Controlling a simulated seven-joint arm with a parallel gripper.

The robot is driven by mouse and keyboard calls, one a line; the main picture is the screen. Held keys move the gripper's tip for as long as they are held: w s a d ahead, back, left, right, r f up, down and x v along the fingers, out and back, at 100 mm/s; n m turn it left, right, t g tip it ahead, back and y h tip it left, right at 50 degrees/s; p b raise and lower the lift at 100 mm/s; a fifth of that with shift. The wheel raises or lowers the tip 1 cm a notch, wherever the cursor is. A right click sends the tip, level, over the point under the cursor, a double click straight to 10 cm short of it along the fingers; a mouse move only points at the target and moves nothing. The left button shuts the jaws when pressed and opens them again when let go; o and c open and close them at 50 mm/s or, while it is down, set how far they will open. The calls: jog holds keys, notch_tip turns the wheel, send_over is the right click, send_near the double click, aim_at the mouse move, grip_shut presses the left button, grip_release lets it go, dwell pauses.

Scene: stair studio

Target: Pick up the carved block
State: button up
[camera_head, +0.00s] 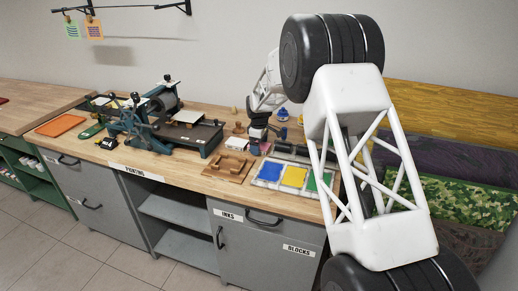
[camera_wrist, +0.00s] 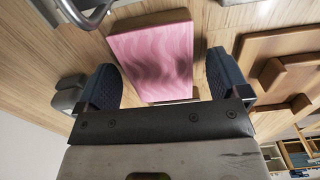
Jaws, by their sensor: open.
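The carved block (camera_wrist: 152,58) has a pink top with wavy carved lines and a wooden body. It lies on the wooden bench top. In the wrist view my gripper (camera_wrist: 162,82) is open, with one dark pad on each side of the block. Gaps show between the block and both pads, more clearly on the right. In the head view my gripper (camera_head: 257,143) is low over the bench, and only a small pink bit of the block (camera_head: 266,148) shows beside it.
A brown wooden board with raised pieces (camera_head: 229,167) lies left of my gripper; it also shows in the wrist view (camera_wrist: 285,72). A tray of blue, yellow and green inks (camera_head: 294,177) is at the front right. A printing press (camera_head: 160,120) stands farther left.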

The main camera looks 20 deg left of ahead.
jog(key=c, duration=1)
jog(key=shift+c, duration=0.2)
notch_tip(320, 180, up, 10)
jog(key=shift+s, duration=0.1)
dwell(0.6)
jog(key=s+a, duration=0.3)
jog(key=s, duration=0.4)
jog(key=s+a, duration=0.4)
jog(key=s, duration=0.4)
jog(key=shift+a+r, duration=0.2)
jog(key=shift+r, duration=0.25)
